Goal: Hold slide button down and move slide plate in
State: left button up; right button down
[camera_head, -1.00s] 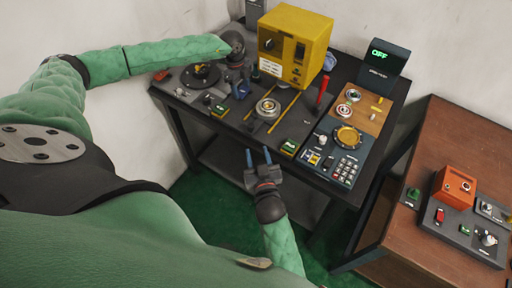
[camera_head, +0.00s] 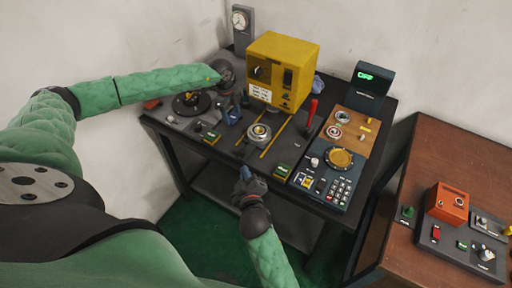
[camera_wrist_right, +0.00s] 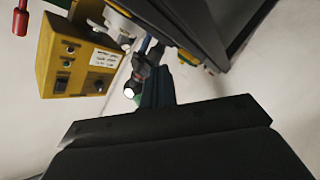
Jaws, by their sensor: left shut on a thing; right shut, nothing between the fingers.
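A round metal ring piece (camera_head: 259,133) sits on a dark plate between two yellow lines on the bench, which looks like the slide. Green buttons are near the front edge, one to the left (camera_head: 211,137) and one to the right (camera_head: 282,171); I cannot tell which is the slide button. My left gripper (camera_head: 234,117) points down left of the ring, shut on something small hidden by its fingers. My right gripper (camera_head: 245,174) is shut and empty in front of the bench's front edge, apart from the ring. Its fingers also show in the right wrist view (camera_wrist_right: 153,90).
A yellow box (camera_head: 284,68) stands behind the ring; it also shows in the right wrist view (camera_wrist_right: 78,52). A red-handled lever (camera_head: 312,109) rises to the right. A brown table (camera_head: 450,140) stands far right.

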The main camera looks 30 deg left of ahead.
pick_arm(q)
jog(key=shift+s+f, duration=0.1)
jog(key=shift+f, duration=0.05)
pick_arm(e)
jog(key=a+r+n+h, duration=0.15)
jog(key=n+h, duration=0.25)
jog(key=n, duration=0.7)
jog(key=n+h, duration=0.4)
jog(key=n, duration=0.6)
send_near(258, 143)
jog(key=shift+g, duration=0.4)
jog(key=x, duration=0.5)
jog(key=shift+w+d+f, duration=0.1)
jog(key=shift+d, duration=0.15)
jog(key=shift+w+a+n+y, duration=0.15)
jog(key=shift+w+n+y, duration=0.15)
jog(key=shift+w, duration=0.4)
